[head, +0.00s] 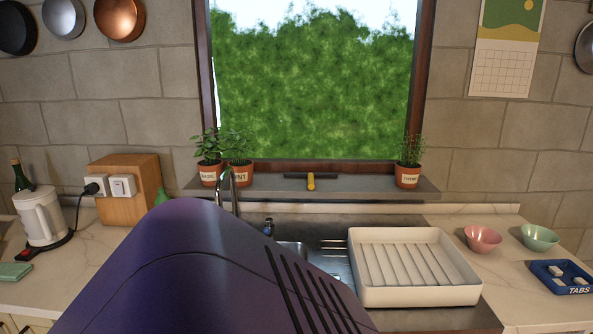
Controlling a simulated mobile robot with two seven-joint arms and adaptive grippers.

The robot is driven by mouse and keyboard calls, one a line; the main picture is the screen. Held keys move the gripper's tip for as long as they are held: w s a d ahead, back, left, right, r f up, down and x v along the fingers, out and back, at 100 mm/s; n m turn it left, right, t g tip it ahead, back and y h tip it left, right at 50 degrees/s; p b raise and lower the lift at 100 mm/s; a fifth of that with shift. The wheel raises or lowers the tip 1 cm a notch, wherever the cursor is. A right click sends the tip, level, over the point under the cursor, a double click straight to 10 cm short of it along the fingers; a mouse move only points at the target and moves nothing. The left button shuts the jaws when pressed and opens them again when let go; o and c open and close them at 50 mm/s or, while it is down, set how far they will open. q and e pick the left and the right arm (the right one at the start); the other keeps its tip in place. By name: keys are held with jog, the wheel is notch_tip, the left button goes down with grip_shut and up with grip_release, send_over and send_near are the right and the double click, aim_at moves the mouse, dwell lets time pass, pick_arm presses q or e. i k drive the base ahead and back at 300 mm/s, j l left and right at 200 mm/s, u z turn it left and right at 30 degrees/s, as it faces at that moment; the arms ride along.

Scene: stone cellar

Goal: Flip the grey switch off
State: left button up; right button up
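A pale switch plate (123,185) is mounted on the front of a wooden box (145,207) on the left counter. It looks white to light grey, and whether its rocker is on or off is too small to tell. Left of it on the same box is a socket (95,186) with a black plug in it. No other switch that is clearly grey shows. Neither of my grippers is in view.
A white kettle (42,216) stands left of the box, its black cord running to the plug. A green bottle (20,177) is behind it. A large purple part of my body covers the lower middle. A white dish rack (412,294) sits right of the tap (231,190).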

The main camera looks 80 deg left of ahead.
aim_at(117, 187)
jog(key=u, duration=3.7)
jog(key=i+u, duration=0.4)
jog(key=i+l, duration=0.05)
